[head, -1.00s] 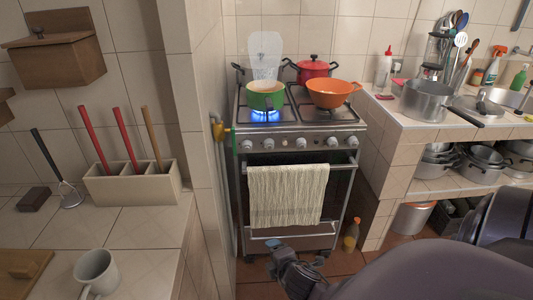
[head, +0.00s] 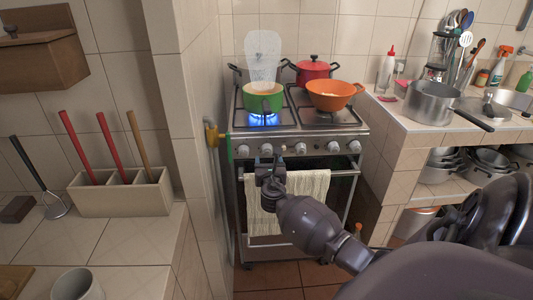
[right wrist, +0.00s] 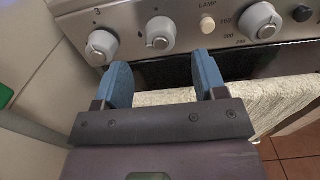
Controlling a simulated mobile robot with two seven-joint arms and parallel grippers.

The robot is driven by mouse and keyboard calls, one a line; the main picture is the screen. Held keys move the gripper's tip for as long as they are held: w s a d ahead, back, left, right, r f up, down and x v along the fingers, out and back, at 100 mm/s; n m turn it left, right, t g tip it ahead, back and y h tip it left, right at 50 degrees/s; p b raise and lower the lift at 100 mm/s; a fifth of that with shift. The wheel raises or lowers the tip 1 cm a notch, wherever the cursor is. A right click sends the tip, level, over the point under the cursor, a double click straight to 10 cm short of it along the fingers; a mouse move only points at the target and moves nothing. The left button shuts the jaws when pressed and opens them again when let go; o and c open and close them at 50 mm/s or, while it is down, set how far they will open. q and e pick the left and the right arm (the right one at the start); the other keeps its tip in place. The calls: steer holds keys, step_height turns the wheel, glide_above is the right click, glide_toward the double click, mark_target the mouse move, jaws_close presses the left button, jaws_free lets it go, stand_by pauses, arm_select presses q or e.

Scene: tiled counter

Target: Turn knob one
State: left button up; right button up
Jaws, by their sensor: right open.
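The stove (head: 300,135) has a row of grey knobs on its front panel. The leftmost knob (head: 244,151) and the second knob (head: 267,150) also show in the right wrist view, as the far-left knob (right wrist: 102,46) and the one beside it (right wrist: 160,33). My right gripper (head: 270,165) is in front of the panel, just below the second knob. In the right wrist view its blue fingers (right wrist: 162,75) are apart, empty and short of the panel, with the second knob beyond the gap. My left gripper is not in view.
A blue flame burns under the green pot (head: 263,98). An orange pan (head: 331,94) and a red pot (head: 312,69) share the stovetop. A cream towel (head: 308,190) hangs on the oven handle below my right gripper. A tiled wall edge (head: 195,120) stands close left.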

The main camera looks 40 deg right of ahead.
mark_target(268, 152)
steer(key=b+x, duration=0.1)
steer(key=x, duration=0.4)
steer(key=shift+w+d+f, duration=0.15)
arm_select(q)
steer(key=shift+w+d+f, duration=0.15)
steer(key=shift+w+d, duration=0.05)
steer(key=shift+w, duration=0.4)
arm_select(e)
steer(key=shift+w+d, duration=0.4)
steer(key=shift+w, duration=0.1)
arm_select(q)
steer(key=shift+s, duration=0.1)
